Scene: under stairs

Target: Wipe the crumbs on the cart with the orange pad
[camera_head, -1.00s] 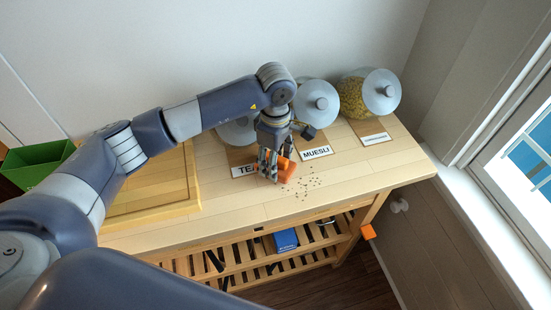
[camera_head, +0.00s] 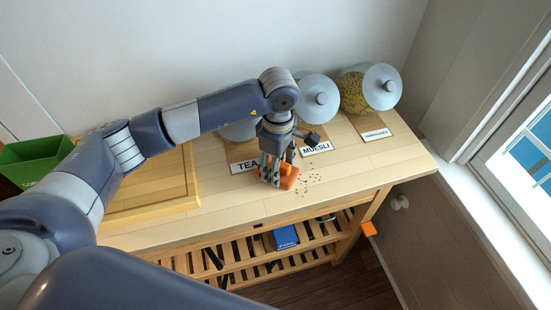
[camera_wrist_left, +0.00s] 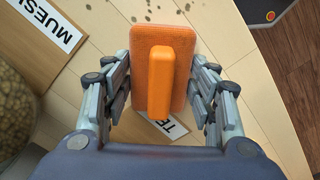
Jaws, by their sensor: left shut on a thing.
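My left gripper (camera_head: 276,178) is shut on the orange pad (camera_head: 290,178), low over the wooden cart top (camera_head: 240,213). The left wrist view shows the pad (camera_wrist_left: 178,60) between the two fingers, with its raised orange grip towards me. The pad looks down on the surface or very near it; its underside is hidden. Small dark crumbs (camera_head: 309,181) lie scattered just right of the pad, and a few crumbs (camera_wrist_left: 149,12) show beyond its far edge in the left wrist view. My right gripper is not in view.
A wooden tray (camera_head: 150,205) lies left, a green box (camera_head: 38,160) beyond. The cart's front right top is clear.

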